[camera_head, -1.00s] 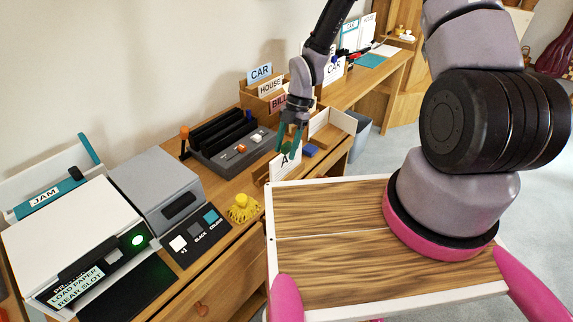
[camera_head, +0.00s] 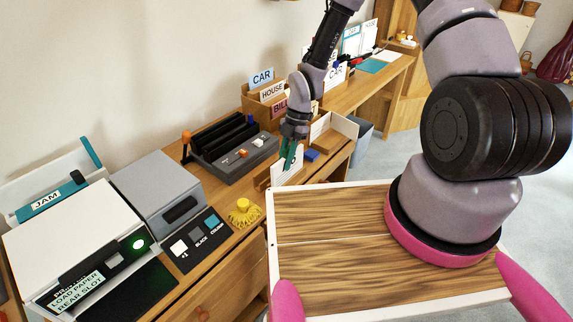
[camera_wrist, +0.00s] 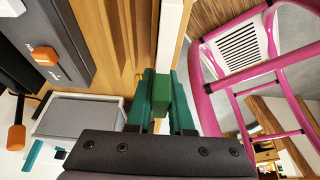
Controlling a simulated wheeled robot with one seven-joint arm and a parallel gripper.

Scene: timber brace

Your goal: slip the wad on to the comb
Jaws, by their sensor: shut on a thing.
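The wad, which I take to be the white upright sheet stack (camera_head: 287,169), stands at the desk's front edge beside the board in the head view. My gripper (camera_head: 289,156) is above it with its green fingers down at its top edge, shut on it. In the wrist view, the gripper (camera_wrist: 162,98) shows teal fingers and a green block between them; a pale edge (camera_wrist: 170,35) runs beyond the fingertips. The comb seems to be on the dark grey machine (camera_head: 232,147) with black upright rows, left of my gripper; its teeth are too small to make out.
An orange-knobbed lever (camera_head: 186,136) is at the machine's left. Wooden sorting boxes (camera_head: 262,104) stand behind.

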